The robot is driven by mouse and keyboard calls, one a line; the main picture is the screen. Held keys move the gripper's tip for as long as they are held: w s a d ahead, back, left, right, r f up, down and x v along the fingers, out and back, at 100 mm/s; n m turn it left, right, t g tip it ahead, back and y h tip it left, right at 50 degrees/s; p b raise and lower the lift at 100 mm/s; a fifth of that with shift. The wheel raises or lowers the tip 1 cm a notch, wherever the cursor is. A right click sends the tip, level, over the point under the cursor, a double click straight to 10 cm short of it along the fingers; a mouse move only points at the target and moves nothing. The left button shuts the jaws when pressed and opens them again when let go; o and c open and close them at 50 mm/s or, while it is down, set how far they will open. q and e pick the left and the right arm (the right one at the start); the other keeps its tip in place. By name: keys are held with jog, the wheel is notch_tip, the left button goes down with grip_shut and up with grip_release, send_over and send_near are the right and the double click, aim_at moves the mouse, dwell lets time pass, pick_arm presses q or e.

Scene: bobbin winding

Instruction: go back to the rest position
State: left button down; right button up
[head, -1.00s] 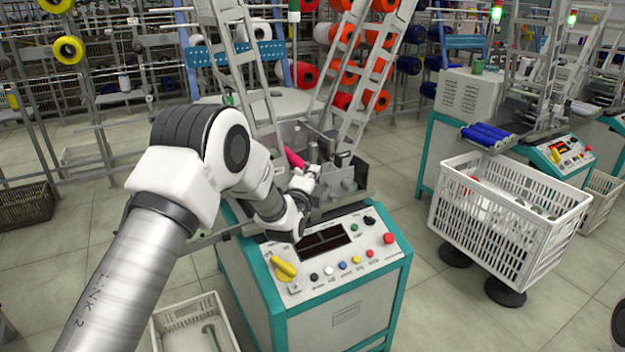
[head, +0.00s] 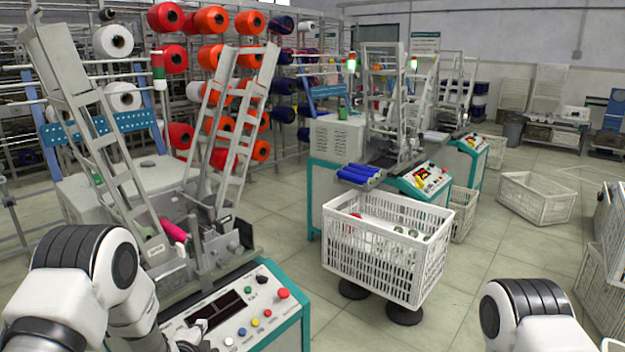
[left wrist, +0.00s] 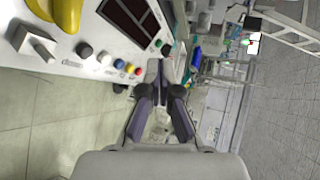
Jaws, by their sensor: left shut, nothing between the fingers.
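My left arm comes in at the lower left of the head view, and its gripper (head: 190,338) is partly cut off by the bottom edge, in front of the near winding machine's control panel (head: 244,316). In the left wrist view the two dark fingers of this gripper (left wrist: 161,72) come together at the tips with nothing between them. The panel with its coloured buttons lies just beyond them at upper left. A link of my right arm (head: 530,318) shows at the lower right of the head view. My right gripper is out of view.
A pink bobbin (head: 174,230) lies in the near machine. A white crate (head: 370,262) on a stand holds a few items to its right. Blue bobbins (head: 360,172) lie at the machine behind. Open floor (head: 490,262) lies between the crate and my right arm.

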pick_arm(q)
jog(key=s+d+f+n+g+p, duration=0.1)
jog(key=s+f+n+g, duration=0.15)
jog(key=s+f, duration=0.55)
jog(key=s+d+f+n+g+p, duration=0.15)
jog(key=s+f+g, duration=0.25)
jog(key=s, duration=0.8)
jog(key=s+d+f+n+g+h, duration=0.1)
jog(key=s+n+g, duration=0.6)
jog(key=s+n, duration=0.7)
jog(key=s, duration=0.8)
jog(key=shift+s, duration=0.2)
pick_arm(e)
notch_tip(320, 180, up, 4)
jog(key=shift+r, duration=0.1)
